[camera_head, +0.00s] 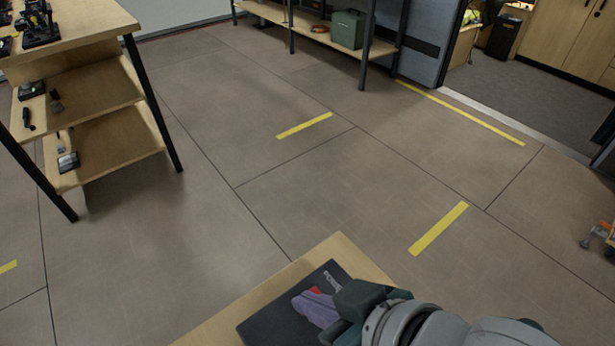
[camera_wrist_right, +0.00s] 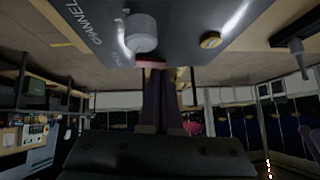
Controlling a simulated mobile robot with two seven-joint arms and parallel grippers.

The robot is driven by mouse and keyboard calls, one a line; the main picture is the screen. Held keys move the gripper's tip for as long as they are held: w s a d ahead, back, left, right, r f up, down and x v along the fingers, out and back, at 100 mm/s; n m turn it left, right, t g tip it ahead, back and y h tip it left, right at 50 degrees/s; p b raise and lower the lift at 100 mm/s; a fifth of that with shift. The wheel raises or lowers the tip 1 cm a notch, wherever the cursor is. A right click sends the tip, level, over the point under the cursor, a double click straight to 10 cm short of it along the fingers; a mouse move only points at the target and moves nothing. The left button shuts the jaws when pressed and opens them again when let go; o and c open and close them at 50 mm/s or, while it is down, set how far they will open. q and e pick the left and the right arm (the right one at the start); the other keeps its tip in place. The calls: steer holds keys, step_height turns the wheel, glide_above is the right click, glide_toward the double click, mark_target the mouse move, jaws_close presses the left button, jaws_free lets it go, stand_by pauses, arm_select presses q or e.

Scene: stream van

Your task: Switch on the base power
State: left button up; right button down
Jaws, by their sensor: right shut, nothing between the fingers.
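A dark panel (camera_head: 262,327) lies on a light wooden bench top at the bottom of the head view. The wrist view shows it close up, upside down, with the lettering "CHANNEL" (camera_wrist_right: 90,20). It carries a grey knob-like part (camera_wrist_right: 141,32) and a round yellow part (camera_wrist_right: 211,40). A small red part (camera_wrist_right: 151,64) shows at my fingertips, and in the head view (camera_head: 315,289). My right gripper (camera_head: 303,301) is shut and empty over the panel; it also shows in the wrist view (camera_wrist_right: 158,72). I cannot tell whether it touches the red part. No base power label is readable. My left gripper is not in view.
A wooden shelf unit (camera_head: 110,150) with small tools stands at the left. A rack with a green box (camera_head: 348,30) is at the back. Yellow strips (camera_head: 438,228) mark the wide, clear floor. A doorway opens at the upper right.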

steer(key=shift+s+a+f, duration=0.1)
steer(key=shift+f, duration=0.25)
steer(key=shift+d, duration=0.25)
steer(key=shift+w+d+r, duration=0.1)
steer(key=shift+w+d, duration=0.15)
steer(key=shift+w, duration=0.1)
steer(key=shift+w+d+r, duration=0.1)
steer(key=shift+w+d, duration=0.05)
steer(key=shift+d, duration=0.1)
steer(key=shift+a, duration=0.1)
